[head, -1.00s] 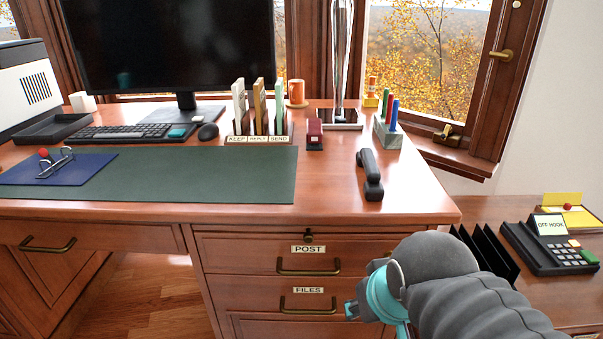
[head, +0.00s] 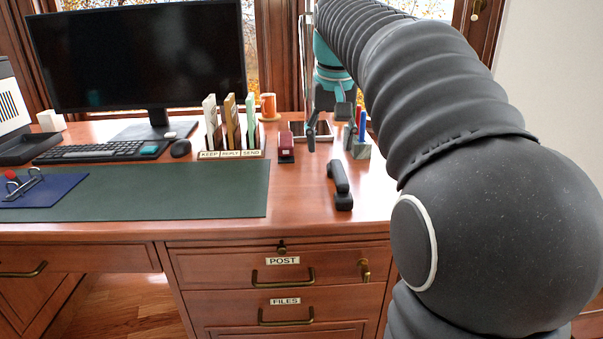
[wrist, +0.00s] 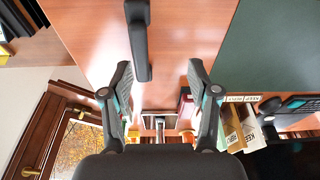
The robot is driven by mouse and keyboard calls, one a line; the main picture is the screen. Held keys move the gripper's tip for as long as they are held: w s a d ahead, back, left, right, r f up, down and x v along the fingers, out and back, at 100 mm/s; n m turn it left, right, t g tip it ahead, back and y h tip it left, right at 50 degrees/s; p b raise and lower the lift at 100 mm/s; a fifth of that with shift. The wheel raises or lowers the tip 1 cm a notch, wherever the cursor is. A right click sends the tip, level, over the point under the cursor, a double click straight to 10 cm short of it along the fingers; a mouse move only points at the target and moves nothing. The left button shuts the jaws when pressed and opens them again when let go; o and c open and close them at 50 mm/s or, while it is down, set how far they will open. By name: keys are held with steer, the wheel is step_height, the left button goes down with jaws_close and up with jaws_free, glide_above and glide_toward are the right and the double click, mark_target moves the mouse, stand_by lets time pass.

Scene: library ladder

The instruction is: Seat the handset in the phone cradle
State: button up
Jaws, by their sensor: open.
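The black handset (head: 340,187) lies on the right part of the wooden desk, its length running away from me. It also shows in the wrist view (wrist: 138,42), at the top, beyond the fingertips and left of the middle. My gripper (head: 330,135) is open and empty, above the desk behind the handset in the head view. In the wrist view its two fingers (wrist: 160,72) are spread apart, with bare desk between them. The phone cradle is hidden behind my arm in the head view, and I cannot make it out in the wrist view.
Near the handset are a red stapler-like item (head: 286,147), a pen block (head: 359,147) and a letter sorter (head: 230,140). A green desk mat (head: 140,190) lies left. A monitor (head: 140,55) stands behind. The desk around the handset is clear.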

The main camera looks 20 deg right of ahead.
glide_toward(340, 170)
steer(key=shift+m+g, duration=0.3)
steer(key=f, duration=0.3)
steer(key=w+f+b, duration=0.1)
steer(key=f, duration=0.2)
steer(key=shift+w+a, duration=0.2)
steer(key=shift+a, duration=0.05)
steer(key=shift+w+d+f+b, duration=0.1)
steer(key=shift+d+f+b, duration=0.1)
steer(key=shift+f, duration=0.65)
steer(key=shift+w+d+f+b, duration=0.1)
steer(key=shift+w+f+b, duration=0.1)
steer(key=shift+f, duration=0.65)
steer(key=shift+w+d+f+b, duration=0.1)
steer(key=shift+d+f+b, duration=0.1)
steer(key=shift+f, duration=0.65)
jaws_close()
